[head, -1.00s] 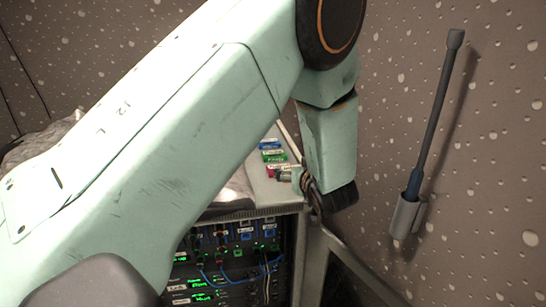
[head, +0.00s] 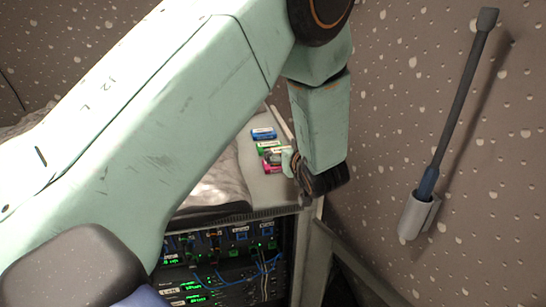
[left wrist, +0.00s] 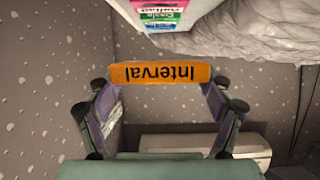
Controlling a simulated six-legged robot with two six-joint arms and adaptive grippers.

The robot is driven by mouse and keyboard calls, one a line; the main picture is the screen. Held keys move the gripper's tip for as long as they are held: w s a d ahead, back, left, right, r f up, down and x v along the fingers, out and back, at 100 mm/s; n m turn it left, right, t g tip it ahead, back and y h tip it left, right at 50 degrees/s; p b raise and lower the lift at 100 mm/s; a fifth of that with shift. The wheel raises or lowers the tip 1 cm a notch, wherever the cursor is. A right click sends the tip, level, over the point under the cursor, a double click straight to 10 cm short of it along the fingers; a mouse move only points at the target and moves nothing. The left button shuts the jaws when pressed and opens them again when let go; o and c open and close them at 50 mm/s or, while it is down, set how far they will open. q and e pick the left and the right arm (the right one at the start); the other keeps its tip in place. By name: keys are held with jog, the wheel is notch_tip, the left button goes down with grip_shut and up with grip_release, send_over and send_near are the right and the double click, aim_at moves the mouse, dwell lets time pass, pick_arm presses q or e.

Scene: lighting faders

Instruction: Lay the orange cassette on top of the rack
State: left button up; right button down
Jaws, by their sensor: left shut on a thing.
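The orange cassette (left wrist: 160,74), marked "Interval", shows upside down in the left wrist view. My left gripper (left wrist: 160,84) is shut on it, one finger at each end. In the head view the left gripper (head: 288,163) is near the right edge of the rack top (head: 255,182), beside other cassettes. The orange cassette cannot be made out there, and whether it touches the rack top cannot be told. My right gripper is not in view.
Blue (head: 263,133), green (head: 266,147) and pink (head: 271,167) cassettes lie on the rack top. A crumpled grey cover (head: 217,185) lies left of them. Cabled, lit modules (head: 220,270) fill the rack front. A dark rod stands in a grey wall holder (head: 418,215) at right.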

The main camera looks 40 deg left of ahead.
pick_arm(q)
send_over(287, 190)
jog(key=f, duration=0.4)
jog(key=shift+d, duration=0.2)
jog(key=shift+s+a+f, duration=0.1)
jog(key=shift+f, duration=0.25)
notch_tip(287, 190, down, 4)
jog(key=shift+f, duration=0.15)
jog(key=shift+w+f, duration=0.15)
jog(key=shift+w, duration=0.05)
jog(key=shift+s, duration=0.1)
jog(key=shift+a, duration=0.1)
